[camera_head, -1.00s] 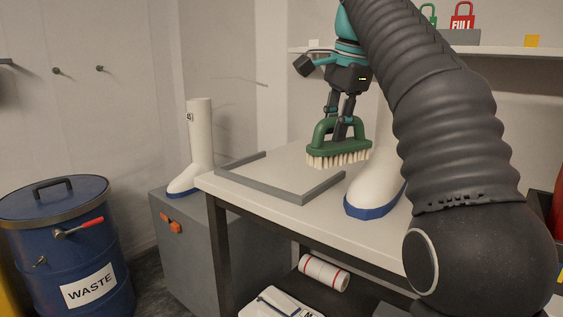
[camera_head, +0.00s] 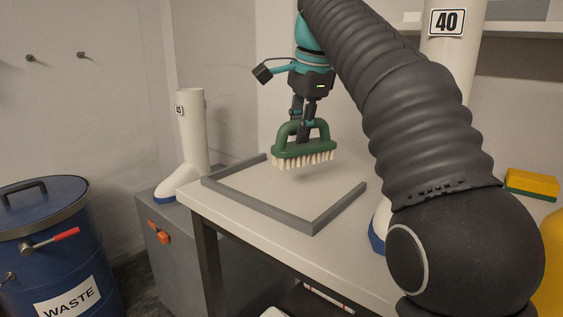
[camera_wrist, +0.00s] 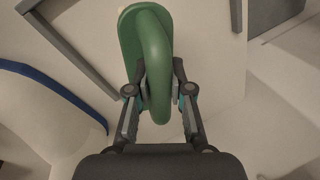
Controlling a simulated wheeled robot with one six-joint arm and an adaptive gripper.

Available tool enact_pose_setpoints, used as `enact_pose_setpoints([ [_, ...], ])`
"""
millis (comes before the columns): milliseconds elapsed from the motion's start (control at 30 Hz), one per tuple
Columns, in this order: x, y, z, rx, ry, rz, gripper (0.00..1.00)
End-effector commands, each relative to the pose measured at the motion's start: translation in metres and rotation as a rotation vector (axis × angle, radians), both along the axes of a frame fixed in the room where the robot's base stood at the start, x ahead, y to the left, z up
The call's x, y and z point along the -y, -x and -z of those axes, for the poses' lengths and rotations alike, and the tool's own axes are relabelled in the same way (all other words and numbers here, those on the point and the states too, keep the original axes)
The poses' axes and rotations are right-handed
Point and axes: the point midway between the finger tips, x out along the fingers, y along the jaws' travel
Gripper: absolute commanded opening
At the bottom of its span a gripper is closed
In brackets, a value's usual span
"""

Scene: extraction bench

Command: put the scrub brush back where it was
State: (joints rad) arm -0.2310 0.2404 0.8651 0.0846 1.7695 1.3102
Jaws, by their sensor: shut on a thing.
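The scrub brush (camera_head: 304,151) has a green body with an arched handle and pale bristles pointing down. My gripper (camera_head: 303,131) is shut on its handle and holds it in the air above the white bench top. In the wrist view the green handle (camera_wrist: 156,60) sits between the two fingers (camera_wrist: 160,95). Below the brush lies a grey raised frame (camera_head: 262,207) on the bench (camera_head: 250,188), with its inside bare where it shows. The bristles appear apart from the bench surface.
A white boot (camera_head: 191,140) stands on a grey cabinet at left. A larger boot marked 40 (camera_head: 447,45) stands on the bench at right, partly behind my arm. A blue waste drum (camera_head: 55,250) is at far left. A yellow-green sponge (camera_head: 531,184) is at right.

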Motion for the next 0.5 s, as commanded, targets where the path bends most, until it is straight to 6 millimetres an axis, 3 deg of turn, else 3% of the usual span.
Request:
enact_pose_setpoints([
  [200,-0.031,-0.008,0.02,-0.001,0.001,0.001,0.0],
  [367,-0.037,-0.01,0.027,0.001,0.0,0.002,0.0],
  [500,-0.037,-0.01,0.048,-0.001,0.001,0.003,0.0],
])
